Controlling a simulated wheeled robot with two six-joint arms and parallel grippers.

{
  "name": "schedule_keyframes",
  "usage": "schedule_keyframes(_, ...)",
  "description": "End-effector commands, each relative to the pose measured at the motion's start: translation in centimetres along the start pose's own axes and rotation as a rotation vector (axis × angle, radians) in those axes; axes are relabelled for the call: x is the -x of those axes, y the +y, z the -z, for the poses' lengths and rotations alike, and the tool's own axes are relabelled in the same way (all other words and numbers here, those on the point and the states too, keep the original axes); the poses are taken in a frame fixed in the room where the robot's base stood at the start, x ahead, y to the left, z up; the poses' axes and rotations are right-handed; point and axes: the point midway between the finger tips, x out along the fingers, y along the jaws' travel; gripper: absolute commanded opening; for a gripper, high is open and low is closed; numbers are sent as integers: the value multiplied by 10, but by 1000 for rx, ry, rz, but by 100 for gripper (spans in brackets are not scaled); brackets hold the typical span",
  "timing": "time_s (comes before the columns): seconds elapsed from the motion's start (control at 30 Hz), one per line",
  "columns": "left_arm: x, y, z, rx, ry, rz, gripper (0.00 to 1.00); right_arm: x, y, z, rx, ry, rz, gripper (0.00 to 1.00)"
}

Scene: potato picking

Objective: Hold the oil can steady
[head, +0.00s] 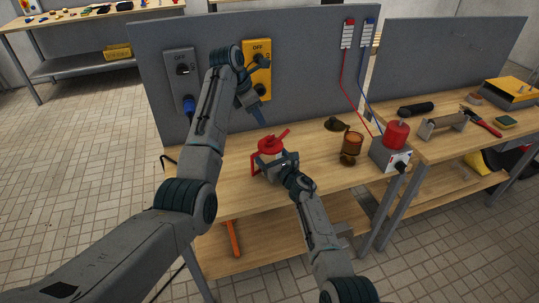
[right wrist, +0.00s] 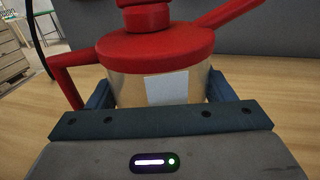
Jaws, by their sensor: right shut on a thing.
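The oil can (head: 272,146) has a red top, a red spout pointing up to the right and a red handle at the left. It stands upright on the wooden workbench (head: 325,178). My right gripper (head: 279,165) is shut on its body. In the right wrist view, the oil can (right wrist: 158,50) shows a pale body with a white label between the two blue fingers. My left gripper (head: 263,90) is raised in front of the yellow switch box (head: 262,50) on the grey panel, its fingers apart and nothing seen between them. Whether it touches the box is unclear.
A grey switch box (head: 181,62) with a blue plug hangs left of the yellow one. An amber jar (head: 352,143), a dark object (head: 336,124) and a grey box with a red top (head: 396,135) stand right of the can. Red and blue cables hang behind.

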Motion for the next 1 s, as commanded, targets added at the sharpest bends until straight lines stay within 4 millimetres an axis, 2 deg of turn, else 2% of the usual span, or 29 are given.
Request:
schedule_keyframes(0.1,-15,2,15,34,-105,-27,34,0,0,0,0,0,0,39)
schedule_keyframes(0.27,-30,0,38,96,-312,-83,34,0,0,0,0,0,1,39)
schedule_keyframes(0.4,-30,-9,58,149,-489,-133,34,0,0,0,0,0,0,39)
schedule_keyframes(0.6,-20,-27,80,205,-676,-179,34,0,0,0,0,1,0,39)
schedule_keyframes(0.83,-13,-37,88,231,-765,-194,34,0,0,0,0,1,0,39)
schedule_keyframes(1.0,-23,-34,77,233,-772,-194,34,0,0,0,0,0,0,39)
